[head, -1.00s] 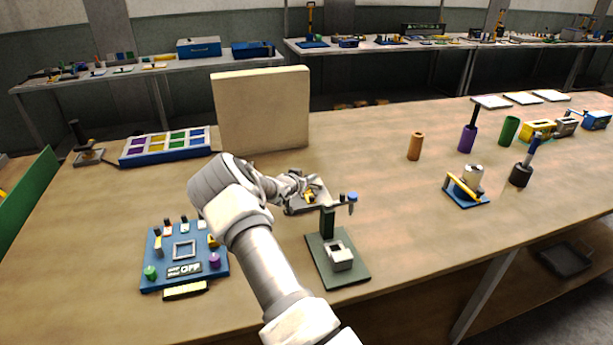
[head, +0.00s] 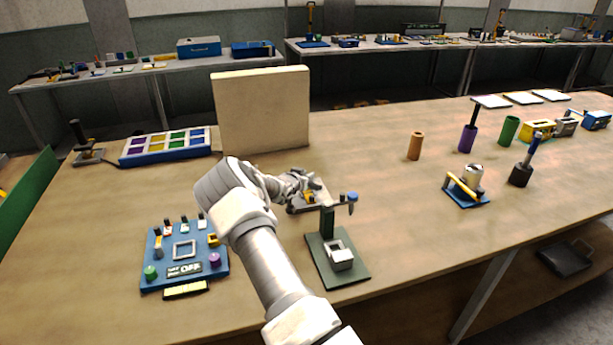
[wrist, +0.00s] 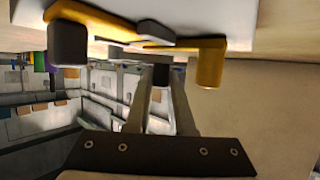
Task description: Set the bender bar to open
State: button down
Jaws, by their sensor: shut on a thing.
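The bender (head: 298,208) is a small device with a pale plate and yellow parts, behind the green-based press in the head view. Its yellow bar shows in the wrist view, with a yellow post (wrist: 210,65) at the right and a dark block (wrist: 68,43) at the left. My gripper (head: 312,186) is at the bender, partly covering it. In the wrist view my gripper (wrist: 160,84) has its fingers close together around a dark piece just under the yellow parts, which I take as the bar's grip. The bar's exact angle is hard to tell.
The green-based press (head: 350,272) stands just in front of my gripper. A blue control panel (head: 210,262) lies front left, and a beige upright board (head: 262,110) stands behind. A blue-based device with a yellow bar (head: 462,186) is at the right. The table between is clear.

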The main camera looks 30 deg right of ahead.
jog(key=shift+w+d+m+g+h+p, duration=0.15)
jog(key=shift+m+g+p, duration=0.15)
jog(key=shift+m+g, duration=0.1)
jog(key=shift+w+d+m+g+h+p, duration=0.1)
jog(key=shift+m+g+h+p, duration=0.05)
jog(key=shift+m+g+p, duration=0.2)
jog(key=shift+w+d+f+m+g+h+b, duration=0.1)
jog(key=shift+d+m+g+h+b, duration=0.15)
jog(key=shift+m+g, duration=0.25)
jog(key=shift+w+d+m+g+h+b, duration=0.1)
jog(key=shift+m+g+h+b, duration=0.15)
jog(key=shift+m+g+b, duration=0.15)
jog(key=m+g+b, duration=0.1)
jog(key=b, duration=0.1)
jog(key=m+g+b, duration=0.1)
jog(key=shift+d+f+h+b, duration=0.15)
jog(key=shift+d+h+b, duration=0.15)
jog(key=shift+d+b, duration=0.1)
jog(key=shift+d+g+b, duration=0.1)
jog(key=shift+g+b, duration=0.15)
jog(key=shift+b, duration=0.1)
jog(key=shift+d+r+m+g+b, duration=0.2)
jog(key=shift+m+g+b, duration=0.3)
jog(key=shift+b, duration=0.35)
jog(key=shift+r, duration=0.1)
jog(key=c, duration=0.8)
grip_release()
jog(key=shift+o, duration=0.2)
jog(key=shift+a, duration=0.1)
